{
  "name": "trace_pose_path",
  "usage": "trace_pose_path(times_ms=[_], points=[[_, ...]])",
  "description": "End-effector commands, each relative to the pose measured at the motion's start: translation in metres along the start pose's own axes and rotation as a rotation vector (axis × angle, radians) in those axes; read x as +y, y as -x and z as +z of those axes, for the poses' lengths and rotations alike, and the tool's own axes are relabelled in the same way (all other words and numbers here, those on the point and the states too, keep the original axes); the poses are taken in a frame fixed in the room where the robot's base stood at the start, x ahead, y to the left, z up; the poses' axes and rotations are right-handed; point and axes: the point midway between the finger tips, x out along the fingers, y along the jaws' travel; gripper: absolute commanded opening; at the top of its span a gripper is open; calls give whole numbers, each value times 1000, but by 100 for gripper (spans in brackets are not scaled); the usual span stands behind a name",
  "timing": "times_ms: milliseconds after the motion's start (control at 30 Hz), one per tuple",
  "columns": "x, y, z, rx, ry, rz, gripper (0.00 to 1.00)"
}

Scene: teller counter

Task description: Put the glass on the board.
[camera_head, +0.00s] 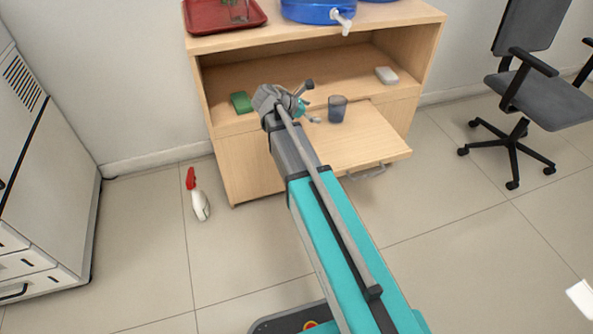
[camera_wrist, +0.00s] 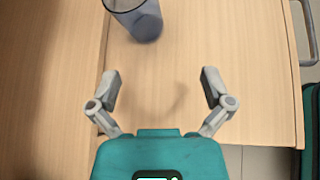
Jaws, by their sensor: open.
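The glass (camera_head: 337,109) is a blue-grey, see-through tumbler. It stands upright in front of the cabinet's open shelf. In the wrist view the glass (camera_wrist: 143,22) is at the top, partly cut off by the frame edge. The board (camera_head: 372,151) is a light wood pull-out panel with a grey handle. In the wrist view the glass's base appears on the board (camera_wrist: 255,75), near the seam at its inner edge. My gripper (camera_head: 311,105) is beside the glass. In the wrist view my gripper (camera_wrist: 160,76) is open and empty, its fingers apart from the glass.
A green block (camera_head: 241,102) and a white item (camera_head: 387,75) lie on the shelf. A red tray (camera_head: 222,18) and a blue container (camera_head: 317,11) stand on top. A spray bottle (camera_head: 199,204) is on the floor; an office chair (camera_head: 535,85) stands right. The board's outer part is clear.

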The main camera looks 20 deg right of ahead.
Motion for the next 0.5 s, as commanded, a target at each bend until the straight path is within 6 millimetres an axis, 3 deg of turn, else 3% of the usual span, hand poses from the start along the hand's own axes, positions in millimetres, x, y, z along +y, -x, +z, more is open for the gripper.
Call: trace_pose_path(times_ms=[33, 500], points=[[-14, 1, -5, 38, -63, -13, 100], [-116, 26, -71, 416, -802, -320, 100]])
